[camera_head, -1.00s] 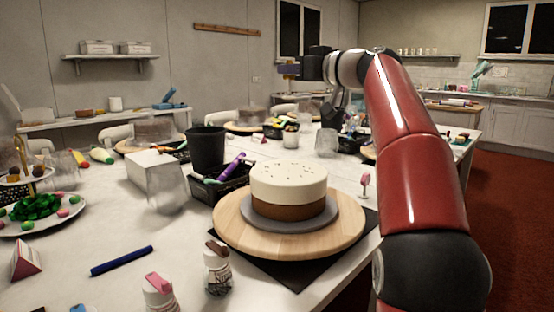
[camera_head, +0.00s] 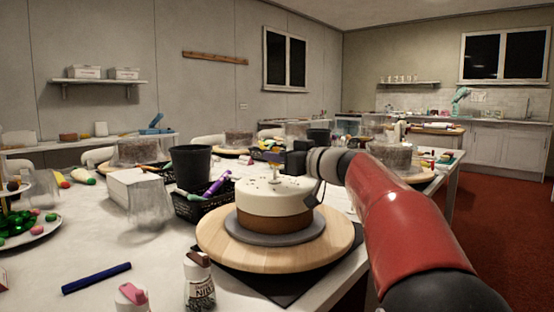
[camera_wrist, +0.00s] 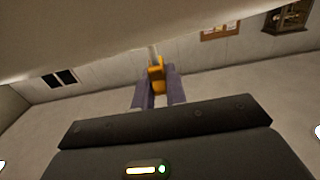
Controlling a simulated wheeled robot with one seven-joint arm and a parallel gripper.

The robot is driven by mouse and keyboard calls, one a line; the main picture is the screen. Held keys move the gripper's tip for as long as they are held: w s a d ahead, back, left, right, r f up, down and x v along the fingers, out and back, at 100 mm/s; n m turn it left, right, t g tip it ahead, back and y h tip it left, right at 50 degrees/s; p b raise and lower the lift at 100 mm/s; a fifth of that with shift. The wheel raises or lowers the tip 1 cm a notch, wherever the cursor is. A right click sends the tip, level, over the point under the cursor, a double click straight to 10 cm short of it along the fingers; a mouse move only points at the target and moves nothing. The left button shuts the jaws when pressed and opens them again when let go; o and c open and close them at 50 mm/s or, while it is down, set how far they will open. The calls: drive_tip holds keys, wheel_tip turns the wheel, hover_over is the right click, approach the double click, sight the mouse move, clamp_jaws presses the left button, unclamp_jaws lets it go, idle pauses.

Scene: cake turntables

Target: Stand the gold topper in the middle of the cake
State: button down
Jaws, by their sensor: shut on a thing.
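The cake (camera_head: 274,203), cream above and brown below, sits on a grey board (camera_head: 314,228) on a round wooden turntable (camera_head: 335,243). My gripper (camera_head: 268,156) is above the cake's top, toward its far side in the head view. Its purple fingers also show in the wrist view (camera_wrist: 158,92). They are shut on the gold topper (camera_wrist: 157,72), which has a thin pale stem. In the head view the topper is small and hard to make out, and I cannot tell whether its stem touches the cake.
A black basket (camera_head: 190,207) with coloured tubes and a dark cup (camera_head: 191,166) stand left of the cake. A bottle (camera_head: 199,283) stands in front of the turntable. A blue marker (camera_head: 97,278) lies at the front left.

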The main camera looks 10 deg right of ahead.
drive_tip(key=shift+f, duration=0.15)
drive_tip(key=c, duration=1.4)
unclamp_jaws()
drive_tip(key=shift+c, duration=0.2)
drive_tip(key=shift+r, duration=0.2)
drive_tip(key=shift+s+d+f, duration=0.1)
drive_tip(key=shift+s+d, duration=0.15)
drive_tip(key=shift+s, duration=0.05)
drive_tip(key=b+v, duration=0.2)
drive_tip(key=v, duration=0.9)
drive_tip(key=shift+s+d, duration=0.1)
drive_tip(key=shift+s, duration=0.1)
